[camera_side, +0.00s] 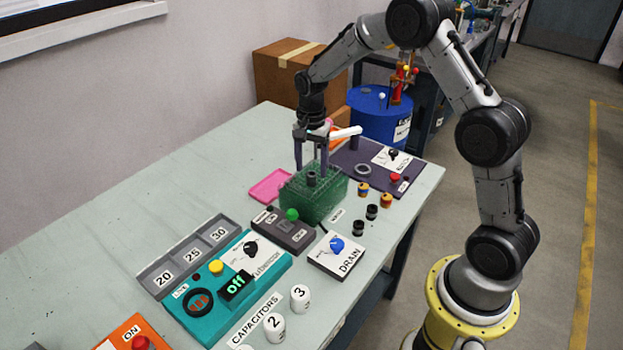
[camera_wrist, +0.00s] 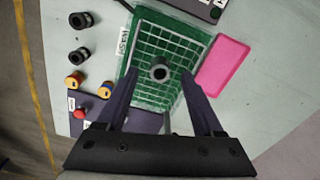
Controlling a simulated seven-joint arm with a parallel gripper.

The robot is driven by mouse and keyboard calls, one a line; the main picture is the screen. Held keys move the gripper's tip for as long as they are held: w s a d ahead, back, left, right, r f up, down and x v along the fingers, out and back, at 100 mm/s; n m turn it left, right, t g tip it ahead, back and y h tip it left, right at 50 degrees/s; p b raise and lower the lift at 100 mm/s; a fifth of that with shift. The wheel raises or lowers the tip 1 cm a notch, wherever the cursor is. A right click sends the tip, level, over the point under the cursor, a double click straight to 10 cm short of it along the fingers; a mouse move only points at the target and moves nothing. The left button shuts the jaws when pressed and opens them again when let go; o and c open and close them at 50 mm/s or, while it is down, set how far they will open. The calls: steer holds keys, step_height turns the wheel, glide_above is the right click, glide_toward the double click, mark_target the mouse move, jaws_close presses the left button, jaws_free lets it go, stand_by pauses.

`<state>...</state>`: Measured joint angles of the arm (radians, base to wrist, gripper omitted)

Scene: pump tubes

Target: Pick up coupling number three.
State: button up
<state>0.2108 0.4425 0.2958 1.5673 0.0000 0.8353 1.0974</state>
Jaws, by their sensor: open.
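A dark grey ring-topped coupling (camera_side: 311,178) stands upright in a green translucent bin with a grid (camera_side: 318,205). In the wrist view the same coupling (camera_wrist: 160,73) shows its round open top, over the grid (camera_wrist: 150,45). My gripper (camera_side: 311,170) is open above the bin, fingers pointing down. In the wrist view its fingertips (camera_wrist: 158,72) are on either side of the coupling, with gaps on both sides; whether they are level with it is unclear. Two similar dark couplings stand on the table, one farther (camera_side: 372,211) and one nearer (camera_side: 358,227). I see no number on any coupling.
A pink tray (camera_side: 270,186) lies left of the bin. Two yellow-orange banded parts (camera_side: 363,188) stand at the right, near a dark panel with a red button (camera_side: 395,177). A DRAIN box (camera_side: 336,252) and a dark box with a green knob (camera_side: 284,232) are in front.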

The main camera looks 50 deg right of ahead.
mark_target(311, 174)
steer(key=shift+f, duration=1.7)
jaws_close()
